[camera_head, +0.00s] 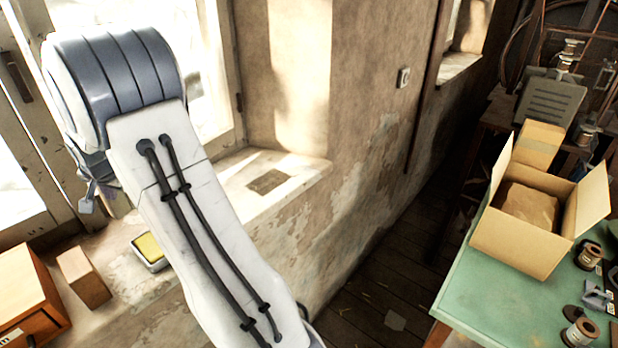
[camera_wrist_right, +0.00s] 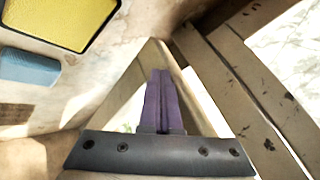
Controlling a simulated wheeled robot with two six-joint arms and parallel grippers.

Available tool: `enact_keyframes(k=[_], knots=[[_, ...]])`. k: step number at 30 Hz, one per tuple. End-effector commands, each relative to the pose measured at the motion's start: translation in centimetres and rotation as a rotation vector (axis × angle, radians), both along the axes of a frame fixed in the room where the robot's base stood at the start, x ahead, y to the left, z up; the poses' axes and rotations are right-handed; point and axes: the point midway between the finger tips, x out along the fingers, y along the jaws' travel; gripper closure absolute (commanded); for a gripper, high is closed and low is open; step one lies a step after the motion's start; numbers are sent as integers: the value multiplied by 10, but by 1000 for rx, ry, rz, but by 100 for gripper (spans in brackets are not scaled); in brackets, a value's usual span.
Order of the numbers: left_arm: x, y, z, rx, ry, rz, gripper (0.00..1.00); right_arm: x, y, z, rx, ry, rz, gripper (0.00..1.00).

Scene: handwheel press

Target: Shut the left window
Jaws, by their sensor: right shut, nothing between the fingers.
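The left window stands at the left of the head view, with a pale wooden sash (camera_head: 38,120) and bright panes. A dark handle (camera_head: 16,75) is on its frame. My right arm covers much of the window, and I cannot tell how far the sash stands open. My right gripper (camera_head: 88,204) is mostly hidden behind that arm, low by the frame above the sill. In the right wrist view its purple fingers (camera_wrist_right: 159,78) are together and empty, among pale wooden bars (camera_wrist_right: 245,85). I cannot tell whether they touch the wood. My left gripper is not in view.
On the sill are a yellow pad in a tin (camera_head: 150,250), a wooden block (camera_head: 83,277) and a wooden drawer box (camera_head: 28,300). A green table (camera_head: 470,302) at right holds an open cardboard box (camera_head: 522,246) and spools. Dark floor (camera_head: 385,290) lies between.

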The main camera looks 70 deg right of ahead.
Motion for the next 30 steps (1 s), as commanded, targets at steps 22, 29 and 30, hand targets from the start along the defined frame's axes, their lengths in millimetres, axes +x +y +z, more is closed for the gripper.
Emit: enact_keyframes(k=[22,29,30], knots=[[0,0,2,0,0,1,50,42,-13,0,1,-1,-110,100],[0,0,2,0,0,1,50,41,-15,0,1,-1,-111,100],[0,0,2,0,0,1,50,41,-15,0,1,-1,-111,100]])
